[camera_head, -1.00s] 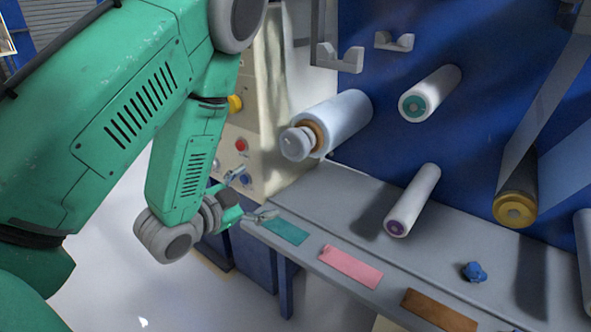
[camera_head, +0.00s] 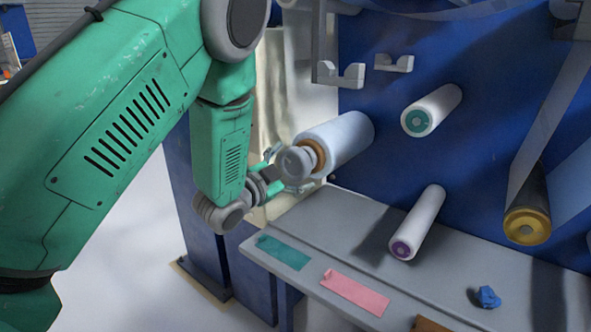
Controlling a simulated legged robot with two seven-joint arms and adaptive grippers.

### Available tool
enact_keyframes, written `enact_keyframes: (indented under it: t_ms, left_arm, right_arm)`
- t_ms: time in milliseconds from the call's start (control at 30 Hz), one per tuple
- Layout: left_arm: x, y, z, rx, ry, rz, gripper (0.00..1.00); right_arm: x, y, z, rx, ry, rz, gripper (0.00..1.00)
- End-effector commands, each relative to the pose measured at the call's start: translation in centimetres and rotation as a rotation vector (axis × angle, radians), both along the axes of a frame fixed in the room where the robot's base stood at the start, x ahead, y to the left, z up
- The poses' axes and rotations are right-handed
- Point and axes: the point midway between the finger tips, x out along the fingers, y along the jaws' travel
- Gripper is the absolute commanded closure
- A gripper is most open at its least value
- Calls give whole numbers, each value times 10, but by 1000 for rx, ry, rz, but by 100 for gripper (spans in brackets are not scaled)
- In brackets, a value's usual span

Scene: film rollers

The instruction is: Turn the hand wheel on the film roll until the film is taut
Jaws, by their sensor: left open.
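The film roll (camera_head: 345,136) is a pale, thick cylinder sticking out of the blue machine panel, with an orange core at its near end. The grey hand wheel (camera_head: 296,164) sits on that end. My left gripper (camera_head: 274,172) is open at the left side of the hand wheel, with its fingers pointing towards it. One finger is above and one below. I cannot tell whether they touch the wheel. My right gripper is not in view.
A teal-cored roller (camera_head: 432,110), a purple-cored roller (camera_head: 418,222) and a gold-ended roller (camera_head: 527,224) stick out of the panel. Below, a grey ledge (camera_head: 340,222) carries teal, pink and brown pieces and a small blue object (camera_head: 487,297).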

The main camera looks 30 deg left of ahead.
Motion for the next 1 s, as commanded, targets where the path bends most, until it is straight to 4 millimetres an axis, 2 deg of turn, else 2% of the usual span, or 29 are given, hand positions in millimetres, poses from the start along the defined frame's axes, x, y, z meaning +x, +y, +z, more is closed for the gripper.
enact_keyframes:
  t_ms: [133,400,467,533,567,1000]
  left_arm:
    - [9,-1,0,0,0,0,12]
    - [10,-1,0,-1,1,1,12]
    - [10,-1,0,-1,1,1,30]
    - [10,-1,0,-1,1,1,54]
    - [10,-1,0,-1,1,1,60]
    - [9,-1,1,-73,8,0,60]
  right_arm:
    - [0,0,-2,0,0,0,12]
    - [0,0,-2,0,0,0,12]
    - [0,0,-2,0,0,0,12]
    - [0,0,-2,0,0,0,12]
    - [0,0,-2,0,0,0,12]
    - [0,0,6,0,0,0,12]
